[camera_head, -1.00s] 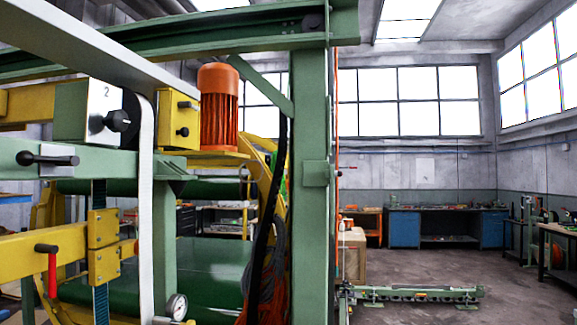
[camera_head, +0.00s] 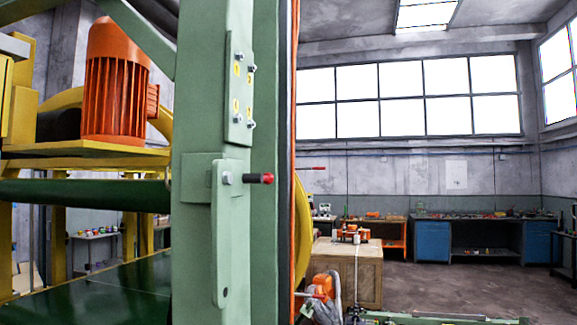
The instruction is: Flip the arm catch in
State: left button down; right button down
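A green upright post (camera_head: 200,110) of the machine stands close in front, left of centre. On it a flat light-green lever (camera_head: 221,270) hangs straight down below a bolt head (camera_head: 228,178). A short pin with a black and red knob (camera_head: 267,178) sticks out to the right at the height of that bolt. The lever may be the arm catch, but no label shows this. Neither of my grippers is in view.
An orange motor (camera_head: 113,85) sits on a yellow shelf at left, above a green roller (camera_head: 85,195). A bolted plate (camera_head: 239,95) is higher on the post. A wooden crate (camera_head: 345,270) and blue workbench (camera_head: 432,242) stand behind at right. Open floor (camera_head: 440,285) lies at right.

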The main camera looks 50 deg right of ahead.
aim_at(259, 178)
jog(key=l, duration=2.15)
